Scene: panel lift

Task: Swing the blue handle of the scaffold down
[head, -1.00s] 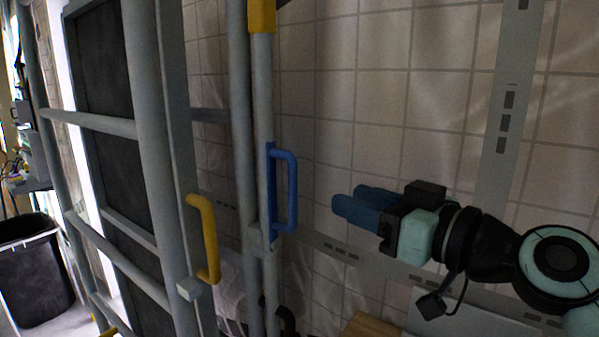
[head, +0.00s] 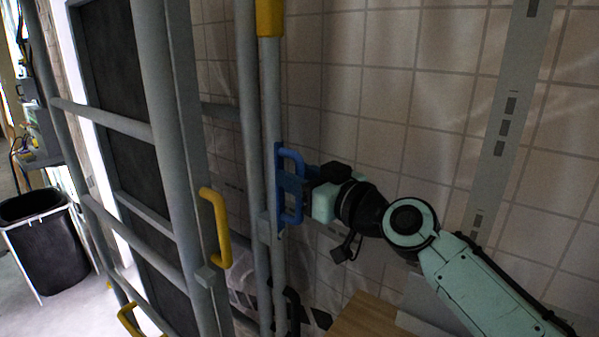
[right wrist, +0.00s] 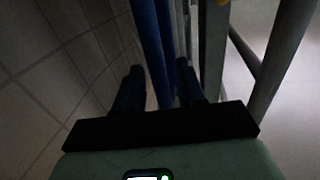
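The blue handle (head: 292,215) is an upright U-shaped bar on a grey scaffold post (head: 272,110) near the middle of the head view. My right gripper (head: 290,182) has its blue fingers at the handle's middle, coming from the right. In the right wrist view the handle (right wrist: 150,45) runs between the two dark fingers (right wrist: 159,82). A gap shows between the left finger and the bar, so the gripper is open around the handle. The fingertips partly cover the handle in the head view. My left gripper is not in view.
A yellow handle (head: 216,228) sits on the nearer grey frame (head: 172,150) to the left. A black bin (head: 45,255) stands at the far left. A tiled wall (head: 400,90) is behind my right arm, and a wooden surface (head: 365,318) lies below it.

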